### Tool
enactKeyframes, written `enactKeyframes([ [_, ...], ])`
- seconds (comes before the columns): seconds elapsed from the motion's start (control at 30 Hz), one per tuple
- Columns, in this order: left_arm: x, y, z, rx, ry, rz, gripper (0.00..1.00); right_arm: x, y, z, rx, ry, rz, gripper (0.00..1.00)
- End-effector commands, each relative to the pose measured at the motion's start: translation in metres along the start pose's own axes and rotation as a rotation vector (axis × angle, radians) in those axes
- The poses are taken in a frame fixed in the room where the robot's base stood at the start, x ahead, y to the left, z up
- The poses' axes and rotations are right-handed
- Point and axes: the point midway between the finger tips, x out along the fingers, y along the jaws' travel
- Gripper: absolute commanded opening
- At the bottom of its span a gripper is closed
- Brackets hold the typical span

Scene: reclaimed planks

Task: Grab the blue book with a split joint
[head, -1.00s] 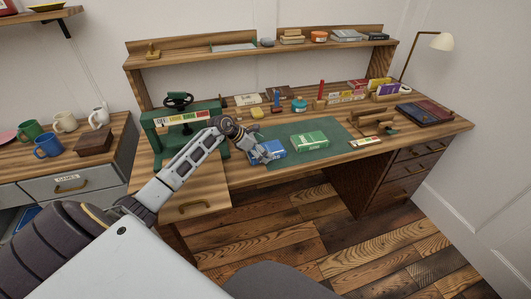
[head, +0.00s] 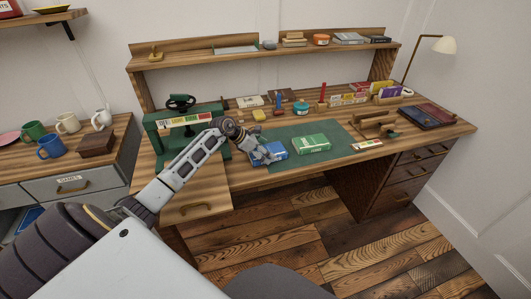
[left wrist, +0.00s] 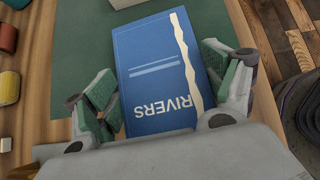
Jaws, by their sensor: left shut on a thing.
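The blue book (head: 277,149) lies at the left end of the green mat (head: 290,163) on the desk. In the left wrist view the book (left wrist: 155,70) shows the word RIVERS and a pale jagged strip along its right side. My left gripper (head: 262,155) is at the book's left part. The book's near end is hidden by the gripper. My right gripper is not in view.
A green book (head: 311,144) lies on the mat just right of the blue one. A green press (head: 180,125) stands to the left. A wooden stand (head: 375,125) is at the right, and jars and small tools line the back.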

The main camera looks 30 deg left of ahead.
Motion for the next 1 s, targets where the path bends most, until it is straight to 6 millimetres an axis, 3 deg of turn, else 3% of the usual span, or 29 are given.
enactKeyframes([
  [0.7, -0.062, 0.000, 0.062, 0.003, -0.001, 0.000, 0.54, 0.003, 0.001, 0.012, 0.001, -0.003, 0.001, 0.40],
  [1.0, -0.068, 0.000, 0.068, 0.001, -0.001, 0.000, 0.54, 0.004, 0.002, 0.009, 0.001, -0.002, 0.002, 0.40],
])
